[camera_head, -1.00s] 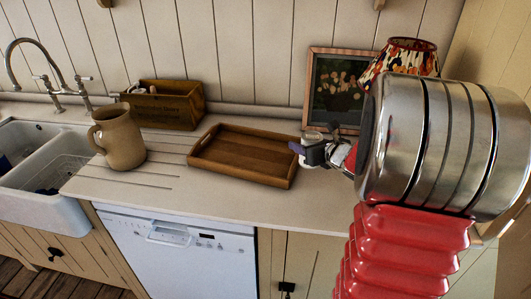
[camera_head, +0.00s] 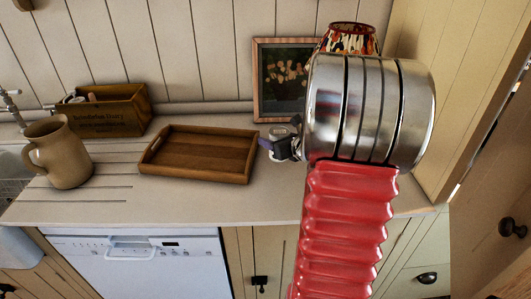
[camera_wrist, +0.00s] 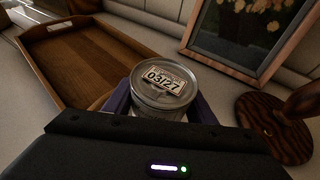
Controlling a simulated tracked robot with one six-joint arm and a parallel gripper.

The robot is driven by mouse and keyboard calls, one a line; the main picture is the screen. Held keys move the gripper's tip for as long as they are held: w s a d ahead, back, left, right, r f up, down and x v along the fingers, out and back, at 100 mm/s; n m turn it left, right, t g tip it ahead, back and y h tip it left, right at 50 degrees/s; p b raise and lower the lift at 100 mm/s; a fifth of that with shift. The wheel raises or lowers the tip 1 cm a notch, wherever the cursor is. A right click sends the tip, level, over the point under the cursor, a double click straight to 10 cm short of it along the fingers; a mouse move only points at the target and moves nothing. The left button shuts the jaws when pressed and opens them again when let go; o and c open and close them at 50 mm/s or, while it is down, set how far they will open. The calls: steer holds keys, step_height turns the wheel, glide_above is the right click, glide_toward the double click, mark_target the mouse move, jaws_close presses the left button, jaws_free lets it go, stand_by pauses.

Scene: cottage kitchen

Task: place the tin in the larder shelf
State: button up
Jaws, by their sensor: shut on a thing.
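The tin (camera_wrist: 163,86) is a small round metal can with a date label reading 03/27 on its lid. In the wrist view it stands upright between the purple fingers of my gripper (camera_wrist: 160,105), which is shut on it. In the head view the tin (camera_head: 279,132) is partly seen at the gripper (camera_head: 280,146), left of my arm, over the counter at the right of the wooden tray. Whether it touches the counter cannot be told. No larder shelf can be made out in these views.
A wooden tray (camera_head: 199,154), a jug (camera_head: 58,153) and a wooden box (camera_head: 109,110) stand on the counter (camera_head: 200,196). A framed picture (camera_head: 283,80) leans at the back beside a patterned lamp (camera_head: 348,38); its wooden base (camera_wrist: 274,128) is close right of the tin. Cupboards flank the right.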

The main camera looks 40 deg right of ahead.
steer(key=shift+f, duration=0.85)
steer(key=shift+f, duration=0.1)
steer(key=shift+f, duration=1.75)
steer(key=shift+f, duration=0.1)
steer(key=o, duration=1.3)
steer(key=shift+s, duration=0.1)
steer(key=shift+s+r, duration=0.2)
steer(key=shift+s, duration=0.1)
steer(key=v, duration=1.1)
steer(key=shift+s+a, duration=0.1)
steer(key=shift+s, duration=0.05)
